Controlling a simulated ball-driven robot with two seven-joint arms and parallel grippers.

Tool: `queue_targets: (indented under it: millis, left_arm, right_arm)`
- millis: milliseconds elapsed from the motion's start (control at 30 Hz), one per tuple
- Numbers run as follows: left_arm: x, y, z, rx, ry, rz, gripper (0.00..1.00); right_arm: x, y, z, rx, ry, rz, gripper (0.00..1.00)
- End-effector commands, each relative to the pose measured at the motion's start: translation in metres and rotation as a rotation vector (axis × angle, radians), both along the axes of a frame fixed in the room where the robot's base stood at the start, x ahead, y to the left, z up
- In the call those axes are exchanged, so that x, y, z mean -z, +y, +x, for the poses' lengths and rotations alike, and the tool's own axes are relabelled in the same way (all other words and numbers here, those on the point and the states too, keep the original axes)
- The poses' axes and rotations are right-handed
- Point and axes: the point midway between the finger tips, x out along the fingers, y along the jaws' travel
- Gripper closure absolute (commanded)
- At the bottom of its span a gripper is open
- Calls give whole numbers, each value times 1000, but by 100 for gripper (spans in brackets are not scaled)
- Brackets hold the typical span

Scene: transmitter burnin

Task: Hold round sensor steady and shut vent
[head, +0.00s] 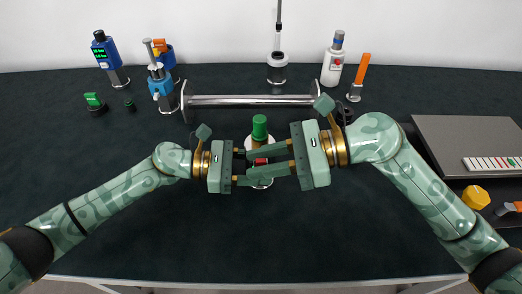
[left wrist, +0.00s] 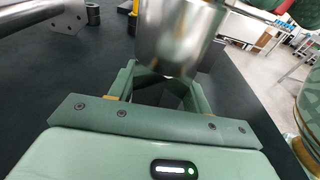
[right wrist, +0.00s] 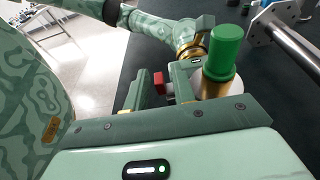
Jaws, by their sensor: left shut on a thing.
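The round sensor, an upright part with a green cap (head: 260,128) and a brass-coloured section, stands in the middle of the bench. The cap also shows in the right wrist view (right wrist: 223,55). My left gripper (head: 243,166) is shut on its steel body (left wrist: 178,40) from the left. A small red part (right wrist: 158,82), perhaps the vent, sits at the sensor's side and shows in the head view (head: 261,161). My right gripper (head: 258,166) reaches in from the right with its fingers apart, the red part between them. The grippers hide much of the sensor.
A steel rail (head: 250,100) on end plates lies behind the sensor. Blue instruments (head: 160,85) stand back left; a white bottle (head: 333,65) and an orange-handled tool (head: 362,70) stand back right. A grey panel (head: 465,135) lies far right. The front bench is clear.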

Motion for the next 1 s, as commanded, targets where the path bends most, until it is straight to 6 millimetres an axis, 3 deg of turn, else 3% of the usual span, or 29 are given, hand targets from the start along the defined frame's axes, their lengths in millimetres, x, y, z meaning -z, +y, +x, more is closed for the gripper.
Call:
queue_targets:
  millis: [467,1000]
  left_arm:
    - [1,0,0,-1,1,2,75]
    - [1,0,0,-1,1,2,75]
  right_arm:
    - [0,-1,0,-1,0,0,75]
    - [-12,-45,1,0,-1,0,75]
